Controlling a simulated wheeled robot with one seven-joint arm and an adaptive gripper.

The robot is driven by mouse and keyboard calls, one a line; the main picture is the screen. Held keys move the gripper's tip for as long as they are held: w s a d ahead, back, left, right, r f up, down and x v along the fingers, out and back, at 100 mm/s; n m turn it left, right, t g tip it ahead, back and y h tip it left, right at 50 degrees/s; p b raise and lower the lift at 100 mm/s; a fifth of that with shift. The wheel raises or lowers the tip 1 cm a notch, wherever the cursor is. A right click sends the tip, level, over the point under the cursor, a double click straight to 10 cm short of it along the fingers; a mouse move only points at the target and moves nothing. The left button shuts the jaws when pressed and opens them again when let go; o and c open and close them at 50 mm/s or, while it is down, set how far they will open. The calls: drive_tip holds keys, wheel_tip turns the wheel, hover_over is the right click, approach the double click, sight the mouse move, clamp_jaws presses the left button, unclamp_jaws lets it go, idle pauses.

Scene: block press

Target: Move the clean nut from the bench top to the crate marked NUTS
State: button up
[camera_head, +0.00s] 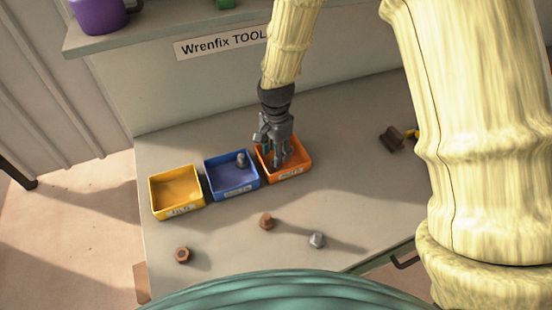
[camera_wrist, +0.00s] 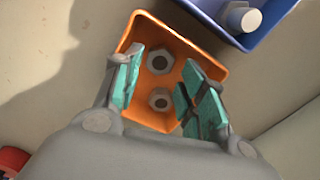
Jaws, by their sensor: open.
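An orange crate (camera_head: 305,164) stands at the right end of a row of three on the bench top (camera_head: 355,120); its small label seems to read NUTS. My gripper (camera_head: 278,155) is over this crate, pointing down, with its fingers apart. In the wrist view, my gripper (camera_wrist: 155,92) is open with teal finger pads, above the orange crate (camera_wrist: 137,38). Two clean grey nuts lie flat in the crate, a farther nut (camera_wrist: 160,73) and a nearer nut (camera_wrist: 160,91). Neither is held. In the head view, my gripper hides the crate's inside.
A blue crate (camera_head: 222,187) with a grey bolt (camera_head: 241,159) and an empty yellow crate (camera_head: 165,198) stand left. A rusty nut (camera_head: 182,255), a rusty piece (camera_head: 266,221) and a grey piece (camera_head: 317,240) lie in front. A shelf overhangs behind.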

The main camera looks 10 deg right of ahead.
wheel_tip(320, 180, up, 8)
drive_tip(key=b, duration=0.2)
idle(0.3)
drive_tip(key=shift+s, duration=0.1)
